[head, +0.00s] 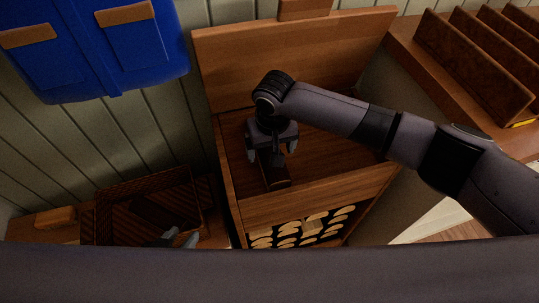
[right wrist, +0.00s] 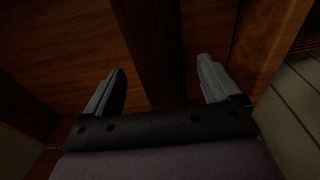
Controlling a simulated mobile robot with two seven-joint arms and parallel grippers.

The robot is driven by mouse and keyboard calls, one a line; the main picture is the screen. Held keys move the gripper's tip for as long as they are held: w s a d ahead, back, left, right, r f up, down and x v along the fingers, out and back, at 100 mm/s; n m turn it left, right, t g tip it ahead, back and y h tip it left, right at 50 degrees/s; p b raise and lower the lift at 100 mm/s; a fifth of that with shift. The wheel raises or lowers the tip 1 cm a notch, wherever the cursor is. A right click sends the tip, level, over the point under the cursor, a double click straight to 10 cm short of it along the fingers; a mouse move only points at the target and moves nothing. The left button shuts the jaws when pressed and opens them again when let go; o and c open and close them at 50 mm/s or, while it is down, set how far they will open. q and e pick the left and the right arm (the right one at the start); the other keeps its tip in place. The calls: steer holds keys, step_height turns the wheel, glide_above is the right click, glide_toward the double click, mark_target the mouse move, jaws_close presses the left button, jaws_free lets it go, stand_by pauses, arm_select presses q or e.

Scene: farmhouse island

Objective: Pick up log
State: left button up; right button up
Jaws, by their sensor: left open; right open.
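A dark brown log (head: 275,175) lies inside an open wooden box (head: 232,180). My right gripper (head: 271,153) reaches down into the box over the log, its fingers apart on either side of it and hiding its far part. In the right wrist view the dark log (right wrist: 152,45) runs between the two open fingers of the right gripper (right wrist: 162,75); I cannot tell whether they touch it. My left gripper (head: 181,238) shows only by its fingertips at the bottom, near a woven basket, apart from the log.
The box's raised lid (head: 290,55) stands behind the right gripper. The woven basket (head: 103,220) is at lower left, with dark contents hard to make out. A blue container (head: 90,70) is at upper left. A slotted wooden rack (head: 470,65) is at upper right.

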mark_target(270, 150)
steer(key=f, duration=0.3)
steer(key=shift+w+a+f+b, duration=0.1)
steer(key=shift+w+f+b, duration=0.05)
steer(key=shift+w+b, duration=0.2)
steer(key=shift+f, duration=0.25)
steer(key=shift+c, duration=0.3)
steer(key=shift+w+r, duration=0.1)
steer(key=c, duration=1.2)
step_height(270, 150, up, 9)
steer(key=shift+r+p, duration=0.1)
steer(key=shift+p, duration=0.7)
steer(key=shift+c, duration=0.2)
steer(key=shift+r, duration=0.4)
